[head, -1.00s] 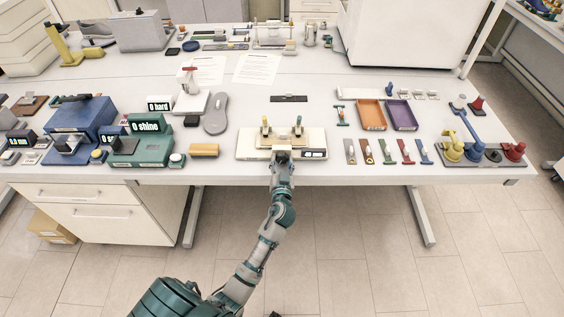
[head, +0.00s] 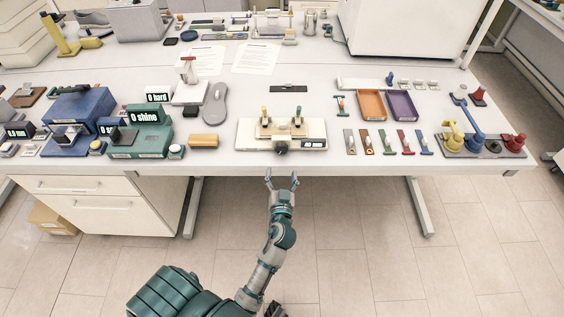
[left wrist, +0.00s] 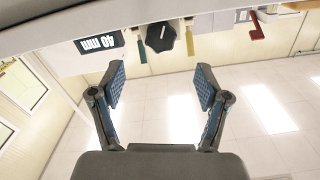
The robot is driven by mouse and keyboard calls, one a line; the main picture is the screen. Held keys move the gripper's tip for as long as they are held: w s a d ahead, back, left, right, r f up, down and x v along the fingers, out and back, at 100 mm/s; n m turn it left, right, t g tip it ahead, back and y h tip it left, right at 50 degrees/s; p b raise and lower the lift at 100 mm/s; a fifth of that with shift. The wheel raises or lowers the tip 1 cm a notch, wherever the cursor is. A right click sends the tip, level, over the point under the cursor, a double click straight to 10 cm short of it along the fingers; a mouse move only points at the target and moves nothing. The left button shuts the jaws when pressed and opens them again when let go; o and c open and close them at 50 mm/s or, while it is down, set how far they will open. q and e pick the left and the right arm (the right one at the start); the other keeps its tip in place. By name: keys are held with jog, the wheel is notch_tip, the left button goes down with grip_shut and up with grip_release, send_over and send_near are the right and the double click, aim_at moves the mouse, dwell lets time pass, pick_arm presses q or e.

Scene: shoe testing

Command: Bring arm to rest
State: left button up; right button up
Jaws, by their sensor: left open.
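My left gripper (head: 282,181) is open and empty, just off the front edge of the bench, below a cream device with a dark knob. In the left wrist view my left gripper (left wrist: 160,88) shows two spread fingers with blue pads and nothing between them. The cream device (head: 255,134) sits at the bench front with two small upright levers. Its dark knob (head: 281,147) faces my gripper with a clear gap; the knob (left wrist: 160,37) and a "40 mm" display (left wrist: 99,43) show in the left wrist view. My right gripper is not in view.
The white bench (head: 330,168) has its front edge just beyond my fingers. A green "0 shine" device (head: 140,141) stands left, with a tan block (head: 204,140) beside it. Coloured strips (head: 387,142) lie right, near orange and purple trays (head: 371,106). The floor before the bench is clear.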

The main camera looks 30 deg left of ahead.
pick_arm(q)
jog(key=shift+v, duration=1)
jog(key=shift+f, duration=0.15)
jog(key=s+d+f+m+g+h, duration=0.1)
jog(key=s+d+f+g+h, duration=0.15)
jog(key=f, duration=0.75)
jog(key=s+d+f+m+g+h, duration=0.1)
jog(key=s+f+m+g+h, duration=0.15)
jog(key=f, duration=0.75)
jog(key=s+d+f+m+g+h, duration=0.1)
jog(key=s+d+f+g, duration=0.15)
jog(key=f, duration=0.75)
jog(key=s+f+g+h, duration=0.1)
jog(key=s+f+g, duration=0.2)
jog(key=s+f, duration=0.6)
jog(key=s+d+f+m+g+h, duration=0.1)
jog(key=s+f+g+h, duration=0.1)
jog(key=s+f, duration=0.7)
jog(key=s+g, duration=0.1)
jog(key=s, duration=0.4)
jog(key=shift+s+d+f, duration=0.25)
jog(key=shift+s+f, duration=0.05)
jog(key=shift+s, duration=0.1)
jog(key=shift+w+m, duration=0.1)
jog(key=shift+m, duration=0.15)
